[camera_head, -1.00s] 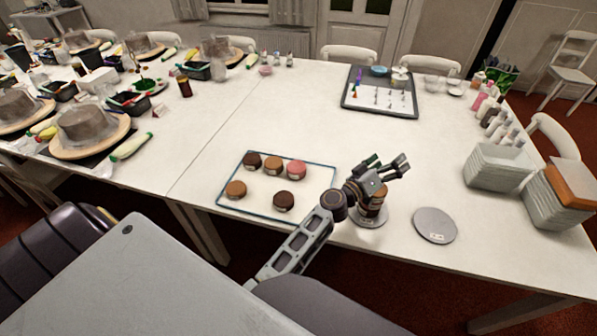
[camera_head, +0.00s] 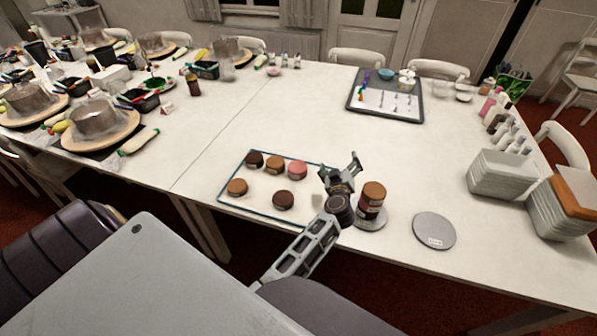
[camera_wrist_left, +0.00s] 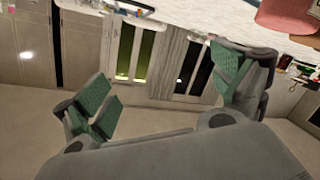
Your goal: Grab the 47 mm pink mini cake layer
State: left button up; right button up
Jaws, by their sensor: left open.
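The pink mini cake layer (camera_head: 297,170) sits at the back right of a blue-rimmed tray (camera_head: 232,203) in the head view. A pink round edge, likely this layer, shows at the top right of the left wrist view (camera_wrist_left: 285,16). Brown layers (camera_head: 274,165) (camera_head: 254,160) stand in the row beside it, with two more (camera_head: 237,187) (camera_head: 283,200) in front. My left gripper (camera_head: 339,166) is open and empty, to the right of the pink layer and apart from it. Its open fingers also show in the left wrist view (camera_wrist_left: 165,95). My right gripper is not in view.
A stack of brown layers (camera_head: 372,199) stands on a grey disc (camera_head: 371,222) close right of my gripper. An empty grey disc (camera_head: 434,231) lies further right. Bins (camera_head: 497,172) stand at the right edge. The table behind the tray is clear.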

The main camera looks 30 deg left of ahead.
aim_at(297, 168)
pick_arm(q)
jog(key=s+a+f+g+y, duration=0.1)
jog(key=s+a+g, duration=0.1)
jog(key=s+a+f+g+y, duration=0.1)
jog(key=s+a+f+g, duration=0.1)
jog(key=s, duration=0.1)
jog(key=s+a+f+g+y, duration=0.2)
jog(key=a, duration=0.1)
jog(key=shift+s+n+g, duration=0.2)
jog(key=shift+n+g, duration=0.1)
jog(key=shift+n, duration=0.1)
jog(key=shift+s+a+f+g, duration=0.15)
jog(key=shift+s+a+g, duration=0.05)
jog(key=shift+s+g, duration=0.1)
jog(key=shift+m, duration=0.4)
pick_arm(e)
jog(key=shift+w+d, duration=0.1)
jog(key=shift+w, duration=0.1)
pick_arm(q)
jog(key=shift+a+y, duration=0.1)
jog(key=shift+y, duration=0.2)
jog(key=x, duration=0.8)
jog(key=shift+w+b, duration=0.1)
jog(key=shift+b, duration=0.2)
jog(key=shift+w+a+f, duration=0.1)
jog(key=shift+w+f, duration=0.05)
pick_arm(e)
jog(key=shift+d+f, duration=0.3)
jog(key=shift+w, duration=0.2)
